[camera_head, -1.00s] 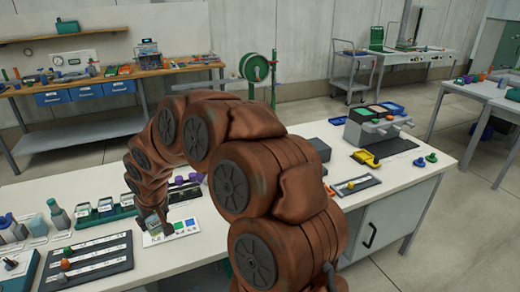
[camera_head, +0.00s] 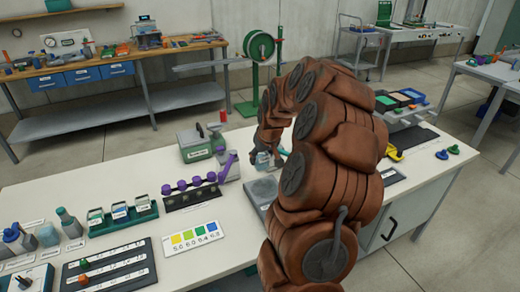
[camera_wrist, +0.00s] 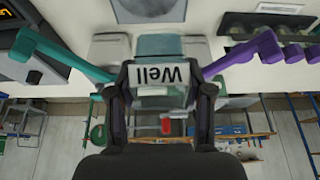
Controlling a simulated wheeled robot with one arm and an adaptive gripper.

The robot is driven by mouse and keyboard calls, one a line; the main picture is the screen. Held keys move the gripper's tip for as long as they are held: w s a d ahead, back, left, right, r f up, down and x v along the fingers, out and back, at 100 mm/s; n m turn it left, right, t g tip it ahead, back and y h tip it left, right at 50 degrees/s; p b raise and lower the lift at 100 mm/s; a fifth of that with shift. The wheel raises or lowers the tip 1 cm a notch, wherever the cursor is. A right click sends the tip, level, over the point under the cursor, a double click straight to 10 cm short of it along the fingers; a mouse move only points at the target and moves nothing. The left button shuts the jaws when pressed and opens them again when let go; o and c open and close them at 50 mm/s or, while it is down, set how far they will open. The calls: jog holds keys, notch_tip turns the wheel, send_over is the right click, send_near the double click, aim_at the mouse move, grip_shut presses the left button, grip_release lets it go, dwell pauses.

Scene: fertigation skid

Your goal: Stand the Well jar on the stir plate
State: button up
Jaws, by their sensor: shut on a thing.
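My gripper (camera_wrist: 162,105) is shut on the Well jar (camera_wrist: 162,45), a small teal and clear jar whose white "Well" label reads upside down in the wrist view. In the head view the jar (camera_head: 262,159) shows pale blue below my wrist, to the left of my arm. The stir plate (camera_head: 262,190) is a grey square on the bench, partly hidden by my arm. In the wrist view the plate (camera_wrist: 150,12) shows at the top edge with a round disc on it. The jar appears apart from the plate.
A purple handle (camera_head: 229,164) stands close left of the jar, with a green-grey device (camera_head: 198,146) behind. A rack of purple-capped pieces (camera_head: 190,193), a colour chart (camera_head: 194,238) and a green jar rack (camera_head: 124,220) lie left. Bare bench shows in front of the plate.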

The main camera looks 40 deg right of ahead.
jog(key=shift+s+d, duration=0.2)
jog(key=shift+d, duration=0.45)
jog(key=shift+s+d+f, duration=0.1)
jog(key=shift+d+f, duration=0.05)
jog(key=shift+f, duration=3.9)
jog(key=shift+f+b, duration=0.6)
jog(key=shift+f, duration=0.2)
jog(key=o, duration=1.3)
jog(key=shift+r, duration=0.15)
